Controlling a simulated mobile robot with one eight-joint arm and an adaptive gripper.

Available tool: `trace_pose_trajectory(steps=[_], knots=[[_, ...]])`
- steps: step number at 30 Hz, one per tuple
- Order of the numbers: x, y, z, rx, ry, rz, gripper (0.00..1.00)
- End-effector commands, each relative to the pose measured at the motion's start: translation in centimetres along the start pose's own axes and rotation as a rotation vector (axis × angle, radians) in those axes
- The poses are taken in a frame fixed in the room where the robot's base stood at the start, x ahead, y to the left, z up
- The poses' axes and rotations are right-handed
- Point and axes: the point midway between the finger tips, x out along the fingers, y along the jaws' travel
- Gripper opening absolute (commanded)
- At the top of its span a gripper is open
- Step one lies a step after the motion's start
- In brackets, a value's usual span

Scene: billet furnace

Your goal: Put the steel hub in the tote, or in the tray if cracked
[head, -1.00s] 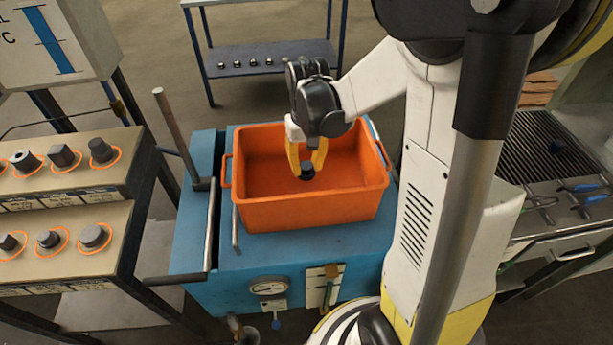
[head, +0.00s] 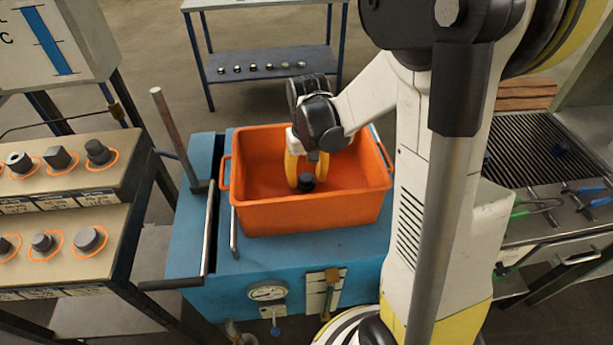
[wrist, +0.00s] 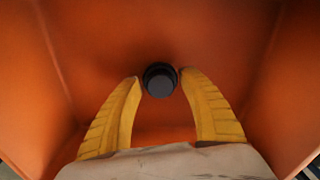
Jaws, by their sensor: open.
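The steel hub (head: 306,182) is a small dark round piece with a stepped top, inside the orange tote (head: 310,220). In the wrist view the hub (wrist: 160,79) shows between my two yellow fingertips, with the orange tote walls around it. My gripper (head: 303,174) reaches down into the tote, its jaws open, one fingertip close on each side of the hub. I see no crack on the hub, but it is too small and dark to tell. The hub's underside is hidden. I cannot make out the tray with certainty.
The tote stands on a blue cart (head: 290,255) with an upright bar (head: 176,140) and rail at left. A stepped rack (head: 70,215) of dark parts in orange rings is at left. A slatted bench (head: 545,150) with tools is at right. A blue-framed table (head: 270,62) stands behind.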

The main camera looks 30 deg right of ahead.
Motion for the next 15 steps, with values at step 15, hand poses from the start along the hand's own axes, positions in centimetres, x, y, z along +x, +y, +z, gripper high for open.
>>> trace_pose_trajectory(steps=[15], knots=[[-10.0, 0.0, 0.0, 0.0, 0.0, 0.0, 0.5]])
